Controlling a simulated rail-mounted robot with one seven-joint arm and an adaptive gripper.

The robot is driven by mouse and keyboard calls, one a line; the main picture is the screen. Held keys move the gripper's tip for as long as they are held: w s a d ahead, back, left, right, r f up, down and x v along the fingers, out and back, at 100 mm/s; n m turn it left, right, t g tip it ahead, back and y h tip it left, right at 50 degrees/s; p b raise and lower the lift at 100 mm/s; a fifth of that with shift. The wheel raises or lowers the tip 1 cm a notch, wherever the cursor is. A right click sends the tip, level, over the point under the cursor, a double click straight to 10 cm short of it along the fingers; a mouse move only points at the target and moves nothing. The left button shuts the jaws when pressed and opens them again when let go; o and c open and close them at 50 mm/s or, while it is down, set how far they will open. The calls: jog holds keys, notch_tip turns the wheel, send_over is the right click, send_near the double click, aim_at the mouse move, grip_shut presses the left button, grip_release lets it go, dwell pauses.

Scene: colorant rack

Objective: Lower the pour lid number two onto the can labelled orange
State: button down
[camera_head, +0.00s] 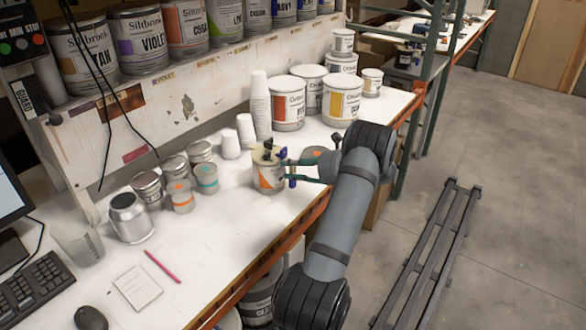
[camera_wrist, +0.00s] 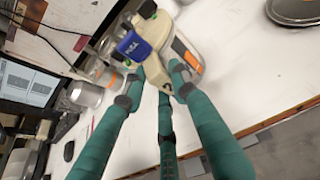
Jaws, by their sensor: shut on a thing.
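The can labelled orange (camera_head: 267,183), pale with an orange patch, stands on the white bench. Its side also shows in the wrist view (camera_wrist: 188,50). A cream pour lid (camera_head: 264,156) with dark upright parts is at the can's top. In the wrist view the pour lid (camera_wrist: 152,66) has a blue tab with small lettering, too small to read for certain. My gripper (camera_head: 289,170), with teal fingers, is shut on the pour lid from the right; its fingers also show in the wrist view (camera_wrist: 158,84). I cannot tell whether the lid is fully seated or slightly above the rim.
Small cans (camera_head: 180,196) stand to the left, and stacked white cups (camera_head: 260,105) behind. Large paint cans (camera_head: 288,103) stand at the back right. The bench front has free room.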

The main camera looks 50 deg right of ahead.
jog(key=c, duration=1.3)
grip_release()
jog(key=v, duration=1.2)
jog(key=x, duration=1.2)
jog(key=shift+w, duration=0.1)
jog(key=shift+r+p, duration=0.4)
jog(key=shift+r, duration=0.05)
